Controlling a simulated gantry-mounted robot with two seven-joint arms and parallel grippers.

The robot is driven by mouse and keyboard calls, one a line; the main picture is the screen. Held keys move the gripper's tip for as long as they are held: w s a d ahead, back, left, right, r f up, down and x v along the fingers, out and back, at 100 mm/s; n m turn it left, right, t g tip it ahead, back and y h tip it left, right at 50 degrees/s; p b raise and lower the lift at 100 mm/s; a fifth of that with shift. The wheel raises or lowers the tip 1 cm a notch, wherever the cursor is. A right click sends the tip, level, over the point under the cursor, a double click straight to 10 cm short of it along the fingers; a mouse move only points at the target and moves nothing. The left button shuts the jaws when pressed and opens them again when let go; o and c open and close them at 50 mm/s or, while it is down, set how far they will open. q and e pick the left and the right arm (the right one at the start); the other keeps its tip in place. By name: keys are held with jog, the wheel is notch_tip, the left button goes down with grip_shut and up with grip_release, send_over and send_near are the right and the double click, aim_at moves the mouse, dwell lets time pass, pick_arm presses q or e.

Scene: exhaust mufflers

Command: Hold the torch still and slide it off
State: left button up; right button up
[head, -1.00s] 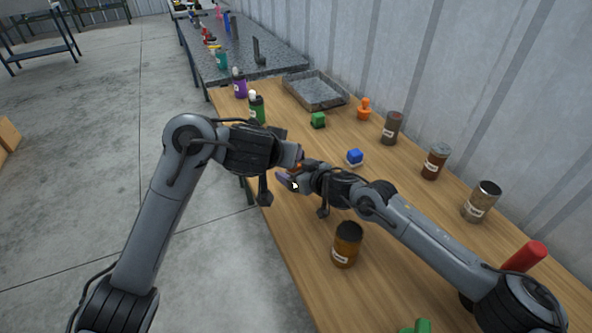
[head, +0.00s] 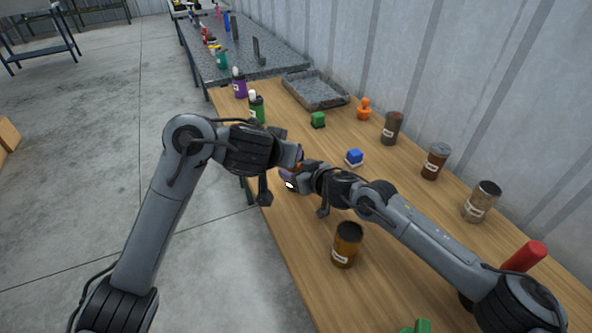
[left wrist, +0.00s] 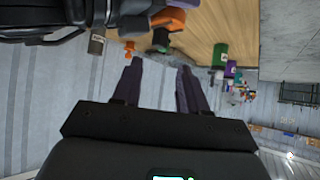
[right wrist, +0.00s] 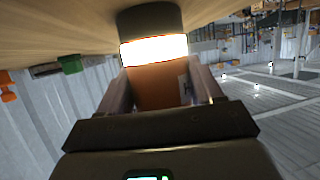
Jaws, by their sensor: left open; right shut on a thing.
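My right gripper (right wrist: 160,90) is shut on the torch. The torch has an orange body (right wrist: 156,88), a bright white band (right wrist: 153,50) and a dark end (right wrist: 150,20). In the head view the torch (head: 290,184) shows small, with a white bright face, partly hidden by my grippers above the table's left edge. A small pale patch (right wrist: 185,88) sits on the body's right side; I cannot tell whether it is the switch. My left gripper (left wrist: 158,75) is open and empty, with orange and black parts beyond its tips in the left wrist view.
A grey tray (head: 316,90) stands at the far end.

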pick_arm(q)
jog(key=shift+c, duration=0.6)
jog(key=s+d+r+m+g+h, duration=0.15)
jog(key=d+r+m+h, duration=0.3)
jog(key=d+h, duration=0.45)
jog(key=w+a+f+m+h, duration=0.3)
jog(key=w+a+f+m, duration=0.15)
jog(key=a+f, duration=0.85)
jog(key=w+d, duration=0.2)
jog(key=w+d+r, duration=0.1)
jog(key=w+d, duration=0.2)
jog(key=d, duration=0.2)
jog(key=shift+w+d+r, duration=0.1)
jog(key=shift+w+r, duration=0.25)
jog(key=shift+w, duration=0.05)
